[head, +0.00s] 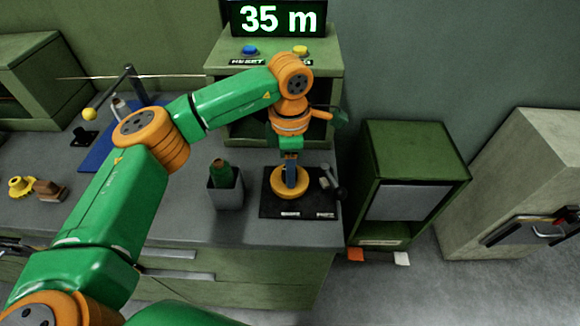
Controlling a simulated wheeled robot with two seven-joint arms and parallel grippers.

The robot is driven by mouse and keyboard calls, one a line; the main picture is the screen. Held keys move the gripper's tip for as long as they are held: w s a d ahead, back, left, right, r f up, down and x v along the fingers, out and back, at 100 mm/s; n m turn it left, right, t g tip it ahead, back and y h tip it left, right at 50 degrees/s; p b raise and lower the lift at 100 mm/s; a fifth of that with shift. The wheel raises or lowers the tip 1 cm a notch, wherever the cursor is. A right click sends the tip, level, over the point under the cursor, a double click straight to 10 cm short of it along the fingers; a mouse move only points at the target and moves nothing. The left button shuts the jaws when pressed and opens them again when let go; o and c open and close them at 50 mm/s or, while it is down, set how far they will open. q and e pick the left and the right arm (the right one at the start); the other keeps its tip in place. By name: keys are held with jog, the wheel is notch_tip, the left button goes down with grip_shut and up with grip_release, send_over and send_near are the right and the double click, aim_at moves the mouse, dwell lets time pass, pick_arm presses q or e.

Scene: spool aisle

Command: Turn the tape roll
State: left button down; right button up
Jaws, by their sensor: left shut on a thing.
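The tape roll appears to be the flat orange-yellow disc (290,182) lying on a black mat (268,206) near the right end of the counter. My left gripper (290,176) reaches straight down onto it from above and is shut on it. The gripper and wrist hide the middle and back of the roll. A small grey metal part (331,182) stands beside the roll on the mat's right side. My right gripper is not in view.
A grey cup (226,191) holding a green object stands left of the mat. A green housing (330,60) with a "35 m" display (279,18) and blue and yellow buttons is behind. A blue mat (97,152) lies left. A green cabinet (425,150) stands right.

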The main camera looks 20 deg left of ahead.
pick_arm(q)
jog(key=shift+c, duration=2.1)
grip_release()
jog(key=shift+r, duration=0.1)
notch_tip(320, 180, up, 7)
jog(key=shift+b, duration=0.4)
